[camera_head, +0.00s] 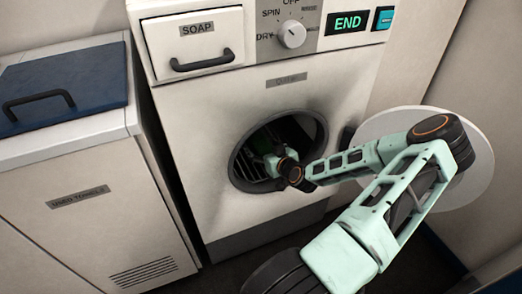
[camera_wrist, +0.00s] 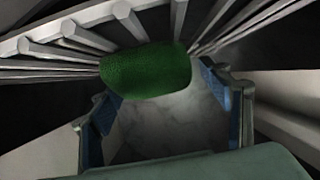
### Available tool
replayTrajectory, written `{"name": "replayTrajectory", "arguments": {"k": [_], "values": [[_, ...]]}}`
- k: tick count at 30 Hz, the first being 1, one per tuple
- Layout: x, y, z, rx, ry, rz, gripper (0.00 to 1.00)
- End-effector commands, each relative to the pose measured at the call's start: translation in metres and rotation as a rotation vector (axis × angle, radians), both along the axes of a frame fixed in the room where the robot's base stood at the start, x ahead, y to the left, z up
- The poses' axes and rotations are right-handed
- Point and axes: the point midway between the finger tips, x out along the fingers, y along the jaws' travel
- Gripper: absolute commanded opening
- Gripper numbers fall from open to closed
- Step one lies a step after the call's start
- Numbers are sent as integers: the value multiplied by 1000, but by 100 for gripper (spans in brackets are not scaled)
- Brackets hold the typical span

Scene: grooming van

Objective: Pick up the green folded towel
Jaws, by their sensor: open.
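The green folded towel (camera_wrist: 146,70) lies inside the washer drum (camera_wrist: 60,45), ahead of my gripper in the wrist view. It looks rounded and dark green. My gripper (camera_wrist: 158,98) is open, with one blue-padded finger at each side of the picture's middle. The towel's near edge shows between and just beyond the fingertips; no grip on it is visible. In the head view my arm reaches through the round door opening (camera_head: 248,172) of the washer (camera_head: 290,95). There the wrist hides most of the drum's inside, and the towel is hard to make out.
The round washer door (camera_head: 478,185) stands open at the right, beside my arm. The drum's metal ribs surround the towel. A pale mottled surface (camera_wrist: 160,125) lies below it. A used-towels bin (camera_head: 90,215) with a blue lid (camera_head: 65,75) stands at the left. The washer display reads END (camera_head: 348,23).

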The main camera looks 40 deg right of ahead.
Motion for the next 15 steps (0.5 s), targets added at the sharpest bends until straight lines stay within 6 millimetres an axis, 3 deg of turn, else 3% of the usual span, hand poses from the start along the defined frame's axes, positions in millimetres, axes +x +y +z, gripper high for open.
{"name": "replayTrajectory", "arguments": {"k": [7, 15], "values": [[2, 0, 0, 1, 1, 0, 70], [1, 0, 0, 0, 1, 0, 40]]}}
